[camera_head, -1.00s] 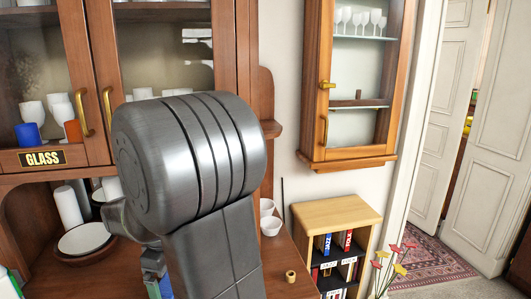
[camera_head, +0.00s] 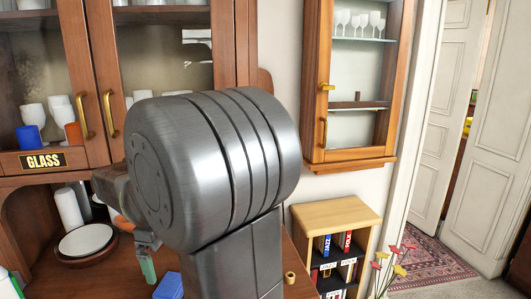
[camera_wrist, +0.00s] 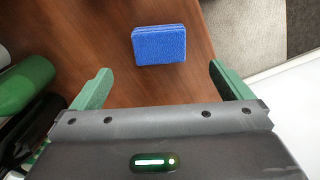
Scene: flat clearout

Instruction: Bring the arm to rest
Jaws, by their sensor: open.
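My gripper (camera_wrist: 160,69) is open and empty in the wrist view, its two green fingers spread wide. A blue sponge (camera_wrist: 159,45) lies on the brown wooden surface beyond the fingertips, apart from them. In the head view the sponge (camera_head: 168,287) shows at the lower edge, right of my one visible green finger (camera_head: 147,266). My grey arm is bent and fills the middle of the head view, hiding part of the cabinet and counter.
A wooden cabinet labelled GLASS (camera_head: 43,161) stands behind the arm. White plates (camera_head: 85,240) and a white cylinder (camera_head: 68,207) are on its counter. A wall cabinet (camera_head: 320,90), a small bookshelf (camera_head: 335,215) and flowers (camera_head: 395,262) are to the right. Green and dark bottles (camera_wrist: 22,85) lie left.

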